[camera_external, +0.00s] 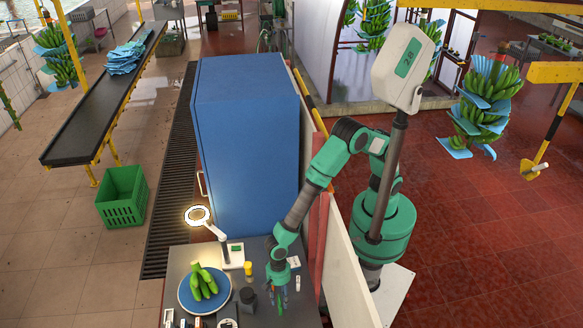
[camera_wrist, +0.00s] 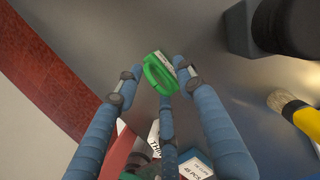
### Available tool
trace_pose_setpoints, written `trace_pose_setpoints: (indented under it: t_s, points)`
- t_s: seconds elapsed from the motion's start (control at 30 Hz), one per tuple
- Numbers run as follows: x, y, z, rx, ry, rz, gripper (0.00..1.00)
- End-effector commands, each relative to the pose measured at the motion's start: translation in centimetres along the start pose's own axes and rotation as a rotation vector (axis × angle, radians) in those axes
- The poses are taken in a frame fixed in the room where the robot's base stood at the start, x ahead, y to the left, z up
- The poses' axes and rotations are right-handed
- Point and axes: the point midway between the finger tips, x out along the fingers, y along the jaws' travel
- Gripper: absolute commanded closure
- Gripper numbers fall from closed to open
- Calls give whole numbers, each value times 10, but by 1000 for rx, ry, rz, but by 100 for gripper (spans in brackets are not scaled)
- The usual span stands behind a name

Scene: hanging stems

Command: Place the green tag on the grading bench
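The green tag (camera_wrist: 158,76) is a small green loop with a white label. In the wrist view it sits between the tips of my gripper's blue fingers (camera_wrist: 160,72). The fingertips lie close around it on several sides. I cannot tell if they press on it or if it rests on the surface below. In the external view my gripper (camera_external: 278,292) points down low over the right part of the grey grading bench (camera_external: 180,262).
A blue plate (camera_external: 186,298) with green bananas (camera_external: 203,282) stands on the bench. A lit ring lamp (camera_external: 197,215), a yellow-handled brush (camera_wrist: 300,117) and a dark cylinder (camera_wrist: 285,25) are close by. A tall blue cabinet (camera_external: 246,130) stands behind; a low wall (camera_external: 345,260) borders the right.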

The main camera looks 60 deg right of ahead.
Motion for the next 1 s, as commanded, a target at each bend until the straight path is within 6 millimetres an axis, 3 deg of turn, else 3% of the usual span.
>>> trace_pose_setpoints:
  t_s: [0.4, 0.6, 1.0]
  points:
    - [-68, -1, 0, 1, -1, -3, 62]
    - [-93, 0, 0, 0, 0, -2, 62]
    - [-106, 0, 0, 0, 0, -1, 62]
